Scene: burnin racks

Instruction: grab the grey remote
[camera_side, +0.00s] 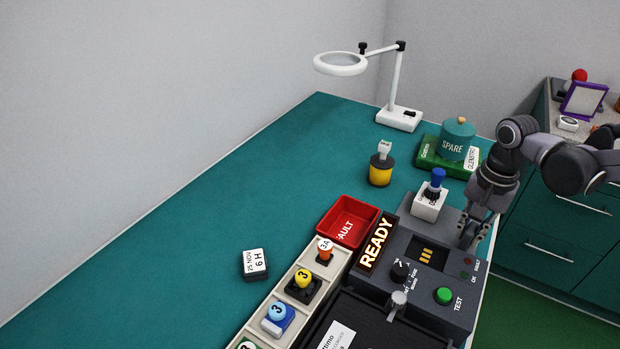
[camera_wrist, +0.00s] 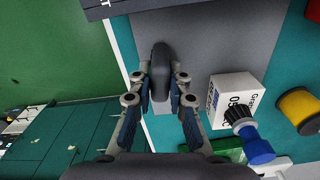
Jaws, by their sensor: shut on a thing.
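The grey remote (camera_wrist: 160,65) is a dark, rounded, elongated piece between my fingers in the wrist view. My gripper (camera_wrist: 160,84) is shut on it, with a finger on each side. In the side view my gripper (camera_side: 471,238) points down at the right end of the grey test station (camera_side: 432,240), close to the teal bench's right edge. The remote is mostly hidden by the fingers there, and I cannot tell whether it touches the surface below.
A white box with a blue-topped part (camera_side: 430,204) stands close to my gripper. A red FAULT tray (camera_side: 372,208) and a tray of numbered pieces (camera_side: 333,262) lie left. The bench's left side is mostly clear.

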